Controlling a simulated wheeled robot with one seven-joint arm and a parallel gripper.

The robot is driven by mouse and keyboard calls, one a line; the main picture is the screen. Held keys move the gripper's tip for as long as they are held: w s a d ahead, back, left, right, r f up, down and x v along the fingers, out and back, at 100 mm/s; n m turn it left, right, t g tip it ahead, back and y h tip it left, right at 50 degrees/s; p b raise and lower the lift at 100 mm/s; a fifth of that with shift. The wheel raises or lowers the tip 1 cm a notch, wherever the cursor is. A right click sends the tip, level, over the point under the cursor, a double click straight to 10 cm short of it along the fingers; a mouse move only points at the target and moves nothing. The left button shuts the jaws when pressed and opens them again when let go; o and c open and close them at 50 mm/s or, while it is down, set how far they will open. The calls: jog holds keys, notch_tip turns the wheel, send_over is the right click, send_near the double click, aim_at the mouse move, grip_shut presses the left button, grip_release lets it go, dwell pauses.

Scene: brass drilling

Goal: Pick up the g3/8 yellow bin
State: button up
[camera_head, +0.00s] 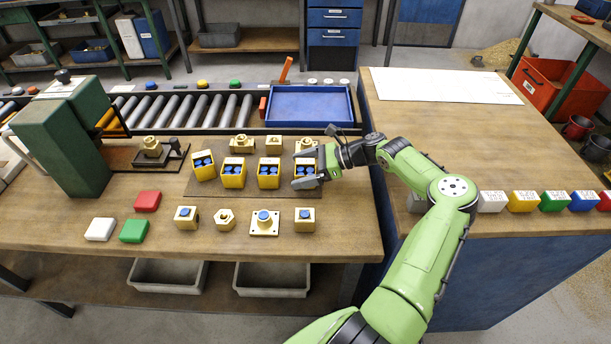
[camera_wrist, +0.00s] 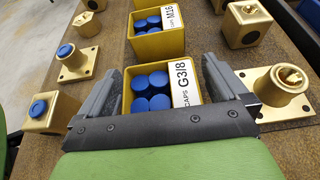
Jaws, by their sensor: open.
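The g3/8 yellow bin (camera_wrist: 126,97) holds several blue caps and bears a white label reading "CAPS G3/8". In the head view it is the rightmost bin (camera_head: 307,170) in a row of yellow bins on the brown mat. My gripper (camera_head: 302,168) is at this bin, coming from the right. In the wrist view my gripper (camera_wrist: 158,80) is open, with one finger on each side of the bin. The gripper's body hides the bin's near lower part. I cannot tell whether the fingers touch its walls.
The M16 bin (camera_wrist: 155,44) stands close behind it in the wrist view. Brass parts flank both sides, including a flanged fitting (camera_wrist: 275,90) near the right finger and a capped block (camera_wrist: 50,112) at left. A blue tray (camera_head: 308,104) lies beyond the mat.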

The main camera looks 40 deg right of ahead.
jog(key=c, duration=1)
